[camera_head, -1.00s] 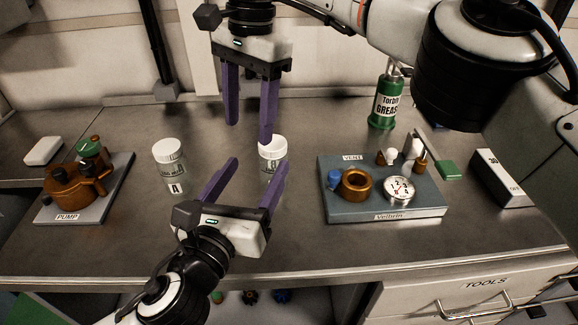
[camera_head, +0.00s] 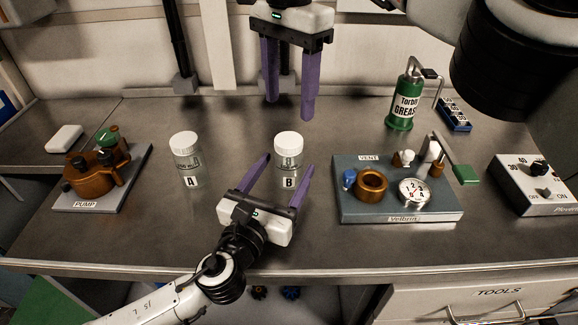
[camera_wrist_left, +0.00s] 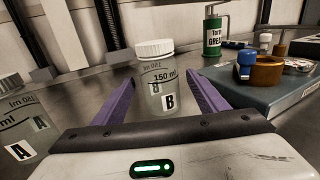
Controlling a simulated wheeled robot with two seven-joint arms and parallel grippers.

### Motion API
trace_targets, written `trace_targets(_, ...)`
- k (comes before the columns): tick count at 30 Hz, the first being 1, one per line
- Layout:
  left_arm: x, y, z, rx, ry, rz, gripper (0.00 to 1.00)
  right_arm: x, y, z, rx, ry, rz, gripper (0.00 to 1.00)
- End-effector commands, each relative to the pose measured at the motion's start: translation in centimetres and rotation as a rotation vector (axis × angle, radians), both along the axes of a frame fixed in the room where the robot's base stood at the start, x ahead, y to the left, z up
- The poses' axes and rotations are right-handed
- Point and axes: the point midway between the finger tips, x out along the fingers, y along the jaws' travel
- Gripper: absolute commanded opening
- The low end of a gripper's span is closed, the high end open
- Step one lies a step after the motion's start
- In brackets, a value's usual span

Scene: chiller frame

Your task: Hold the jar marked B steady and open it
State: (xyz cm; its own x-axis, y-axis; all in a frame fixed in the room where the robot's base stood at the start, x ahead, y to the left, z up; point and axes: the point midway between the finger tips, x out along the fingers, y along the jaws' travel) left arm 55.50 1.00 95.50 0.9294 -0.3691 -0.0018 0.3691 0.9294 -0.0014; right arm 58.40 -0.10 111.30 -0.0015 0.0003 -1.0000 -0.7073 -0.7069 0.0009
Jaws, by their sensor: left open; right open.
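The jar marked B (camera_head: 289,168) stands upright on the metal bench, clear with a white ribbed lid (camera_head: 289,141). In the left wrist view the jar (camera_wrist_left: 160,88) is ahead, between the two purple fingers. My left gripper (camera_head: 285,163) is open, low over the bench, its fingers pointing at the jar with one to each side; I cannot tell whether they touch it. My right gripper (camera_head: 288,108) is open and empty, pointing down above and behind the jar. The jar marked A (camera_head: 187,168), with the same white lid, stands to the left.
The vent panel (camera_head: 390,212) with its gauge and brass ring lies close right of jar B. The pump (camera_head: 98,172) is at the left. A green grease can (camera_head: 404,104) and a white control box (camera_head: 537,185) stand at the right. The bench between the jars is clear.

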Motion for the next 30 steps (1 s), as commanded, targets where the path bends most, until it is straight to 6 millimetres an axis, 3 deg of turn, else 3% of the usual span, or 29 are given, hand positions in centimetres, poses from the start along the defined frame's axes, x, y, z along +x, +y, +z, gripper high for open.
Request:
trace_targets(6,1.8,-0.7,0.1,0.001,-0.001,0.001,0.67,0.0,0.0,0.0,0.0,0.0,0.0,0.58)
trace_targets(16,2.0,-0.8,0.1,0.0,0.0,0.0,0.67,0.0,0.0,0.0,0.0,0.0,0.001,0.58)
trace_targets(27,2.0,-0.8,0.0,0.0,0.0,0.001,0.04,0.0,0.0,0.0,0.0,0.0,0.001,0.58)
trace_targets(30,2.0,-0.8,0.0,0.0,0.0,0.001,0.0,0.0,0.0,0.0,0.0,0.0,-0.006,0.58)
